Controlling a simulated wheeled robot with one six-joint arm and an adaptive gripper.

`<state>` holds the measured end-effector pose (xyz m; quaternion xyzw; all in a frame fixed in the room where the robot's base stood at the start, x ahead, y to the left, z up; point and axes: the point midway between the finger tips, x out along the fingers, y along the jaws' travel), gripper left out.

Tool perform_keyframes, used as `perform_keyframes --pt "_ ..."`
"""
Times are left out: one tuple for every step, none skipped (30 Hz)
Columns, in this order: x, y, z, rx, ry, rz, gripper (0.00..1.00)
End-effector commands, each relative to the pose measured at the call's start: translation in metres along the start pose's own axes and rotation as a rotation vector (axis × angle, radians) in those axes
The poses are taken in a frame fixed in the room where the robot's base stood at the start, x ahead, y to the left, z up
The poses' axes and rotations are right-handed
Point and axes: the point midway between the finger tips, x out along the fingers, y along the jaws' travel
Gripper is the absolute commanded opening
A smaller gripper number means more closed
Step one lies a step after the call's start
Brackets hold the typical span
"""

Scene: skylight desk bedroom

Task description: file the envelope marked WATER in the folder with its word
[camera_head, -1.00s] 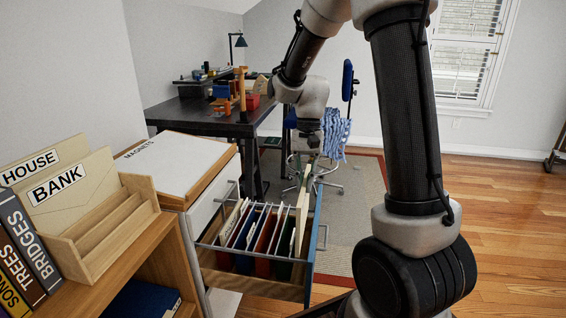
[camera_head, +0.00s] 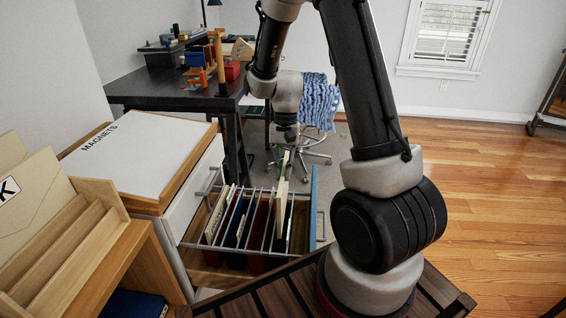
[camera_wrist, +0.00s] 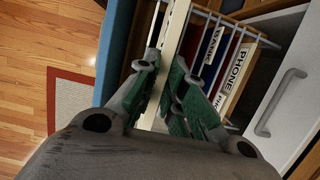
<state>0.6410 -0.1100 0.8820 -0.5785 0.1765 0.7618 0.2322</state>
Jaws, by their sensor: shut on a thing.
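My gripper (camera_head: 287,140) points down over the open file drawer and is shut on a cream envelope (camera_head: 283,178), held upright. In the wrist view the green-padded fingers (camera_wrist: 165,95) pinch this envelope (camera_wrist: 172,45), seen edge-on; its marking does not show. The envelope's lower part is between the hanging folders, near the drawer's blue front (camera_head: 313,203). The folders hang on metal rails; one tab reads PHONE (camera_wrist: 236,68) and another seems to read BANK (camera_wrist: 212,45). I cannot read a WATER tab.
A wooden sorter (camera_head: 95,225) with envelopes stands at the left. A white-topped cabinet (camera_head: 140,150) marked MAGNETS is beside the drawer. Behind are a dark desk (camera_head: 165,95) and a chair with a blue cloth (camera_head: 318,102). Wood floor (camera_head: 500,200) is clear at right.

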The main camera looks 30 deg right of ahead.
Motion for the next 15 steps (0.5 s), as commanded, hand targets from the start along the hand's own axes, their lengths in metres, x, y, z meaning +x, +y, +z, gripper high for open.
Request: perform_keyframes --pt "0.006 0.000 -0.002 0.001 -0.002 0.001 0.00" --pt "0.009 0.000 -0.002 0.001 -0.002 0.001 0.00" --pt "0.013 0.000 -0.003 0.001 -0.002 0.001 0.00" --pt "0.017 0.000 -0.004 0.001 -0.002 0.001 0.00" --pt "0.020 0.000 -0.005 0.002 -0.002 0.001 0.00" --pt "0.024 0.000 -0.006 0.002 -0.002 0.001 0.00" --pt "0.027 0.000 -0.007 0.002 -0.002 0.001 0.00" --pt "0.030 0.000 -0.008 0.001 -0.002 0.001 0.00" --pt "0.035 0.000 -0.009 0.001 -0.002 0.000 0.00" --pt "0.037 0.000 -0.010 0.001 -0.002 0.000 0.00" --pt "0.041 0.000 -0.011 0.001 -0.002 0.001 0.00" --pt "0.045 0.000 -0.012 0.001 -0.001 0.001 0.00" --pt "0.048 0.000 -0.013 0.002 -0.002 0.001 0.00" --pt "0.051 0.000 -0.014 0.002 -0.002 0.001 0.00" --pt "0.056 0.000 -0.015 0.002 -0.002 0.001 0.00"
